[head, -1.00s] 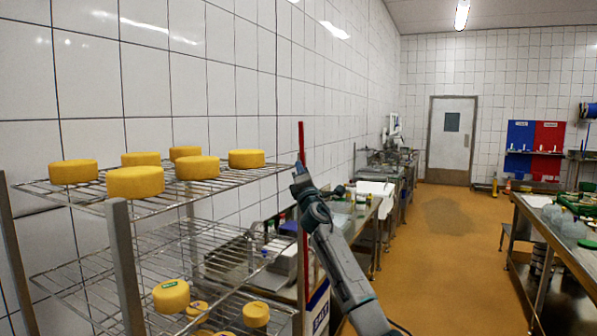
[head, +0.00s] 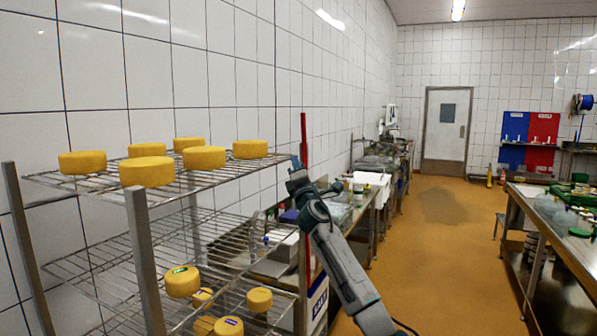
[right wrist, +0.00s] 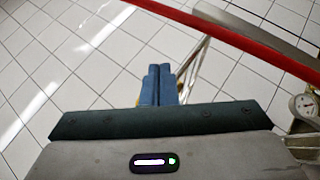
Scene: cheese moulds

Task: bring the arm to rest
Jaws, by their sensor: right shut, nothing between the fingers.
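My right gripper (head: 297,163) is raised near the right end of the rack's upper shelf in the head view, with my right arm running down to the lower right. In the right wrist view its two blue fingers (right wrist: 158,84) are together with nothing between them. A red upright pole (head: 304,140) stands right beside the gripper in the head view. It also crosses the top of the right wrist view as a red bar (right wrist: 235,38). My left gripper is in neither view.
A wire rack (head: 142,238) at left carries several yellow cheeses (head: 147,171) on top and several below. A tiled wall (head: 220,60) stands behind it. Steel benches (head: 390,190) line the wall; another bench (head: 560,270) stands at right. The orange floor (head: 440,240) between is clear.

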